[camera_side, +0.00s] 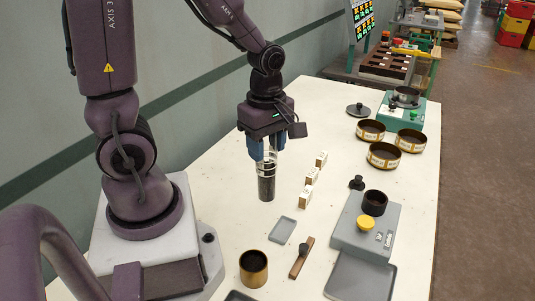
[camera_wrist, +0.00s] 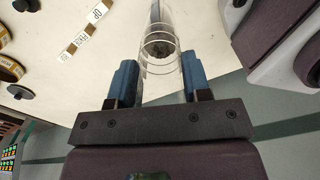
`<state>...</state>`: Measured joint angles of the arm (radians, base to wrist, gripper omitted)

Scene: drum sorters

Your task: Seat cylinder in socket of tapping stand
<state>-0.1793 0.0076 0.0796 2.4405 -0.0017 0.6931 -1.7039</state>
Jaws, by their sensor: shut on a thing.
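My gripper (camera_side: 267,150) has blue fingers that are shut on the upper part of a clear cylinder (camera_side: 266,184) with dark material in its lower part. The cylinder is upright in the side view; I cannot tell whether its bottom touches the table. In the wrist view the cylinder (camera_wrist: 160,48) stands between the two fingers (camera_wrist: 160,85). The tapping stand (camera_side: 351,236) is a grey box at the right front of the table, with a dark round socket (camera_side: 374,203) and a yellow button (camera_side: 366,223). The socket looks empty, and the cylinder is well to its left.
Small labelled blocks (camera_side: 312,175) stand between cylinder and stand. A small grey tray (camera_side: 282,229), wooden-handled tool (camera_side: 301,258), brass cup (camera_side: 253,268) and larger tray (camera_side: 360,278) lie toward the front. Several sieves (camera_side: 383,155) and a green machine (camera_side: 400,107) are farther back.

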